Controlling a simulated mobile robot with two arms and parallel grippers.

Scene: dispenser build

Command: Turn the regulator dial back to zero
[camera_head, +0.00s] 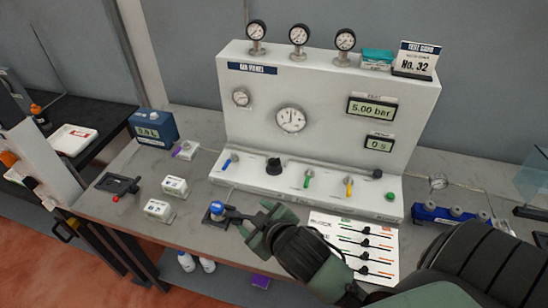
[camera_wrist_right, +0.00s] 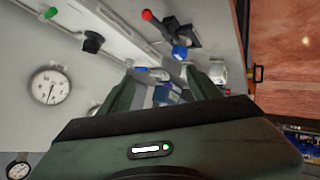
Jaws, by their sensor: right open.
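The black regulator dial (camera_head: 273,165) sits on the sloped front ledge of the white test panel (camera_head: 240,110). It also shows in the right wrist view (camera_wrist_right: 93,41), up and left of the fingers. The digital readout (camera_head: 371,109) above says 5.00 bar. The large round gauge (camera_head: 291,120) is on the panel face. My right gripper (camera_head: 254,221) is open and empty, in front of the ledge and apart from the dial. Its fingers (camera_wrist_right: 163,82) frame nothing held. My left gripper is out of view.
Blue, green and yellow valve handles (camera_head: 349,187) share the ledge. A printed card (camera_head: 358,236) lies on the bench beside my right arm. Two small white blocks (camera_head: 160,210) and a red-knobbed lever (camera_head: 118,187) stand left. Three gauges (camera_head: 299,36) top the panel.

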